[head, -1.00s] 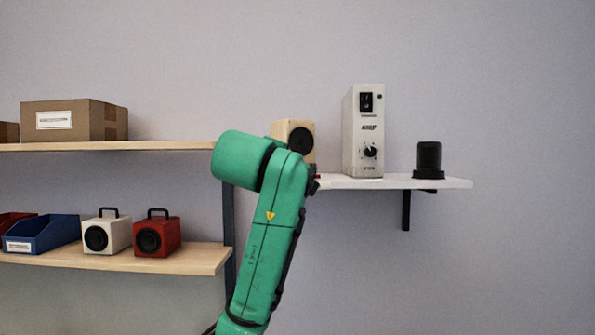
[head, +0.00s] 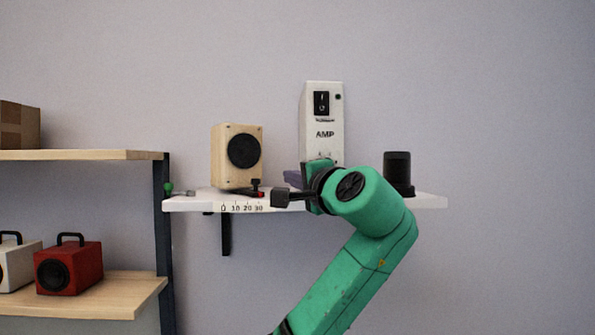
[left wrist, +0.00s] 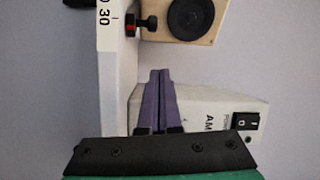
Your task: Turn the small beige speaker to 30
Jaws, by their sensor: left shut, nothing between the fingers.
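The small beige speaker (head: 236,158) stands on the white shelf (head: 190,203), its dark round driver facing front right. A red pointer with a black knob (head: 257,190) sits at its lower front, close to the 30 on the shelf-edge scale (head: 241,208). In the left wrist view the speaker (left wrist: 205,22) is cut off at the top, and the red pointer (left wrist: 131,24) is close to the 30 tick; I cannot tell an exact match. My left gripper (head: 287,176) is right of the speaker, apart from it. Its purple fingers (left wrist: 160,74) are shut and empty. My right gripper is not in view.
The white AMP box (head: 323,115) stands behind my left gripper, which hides its lower part. A black cylinder (head: 398,172) stands at the shelf's right. A wooden rack at left holds a carton (head: 18,126), a red speaker (head: 68,267) and a white speaker (head: 18,265).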

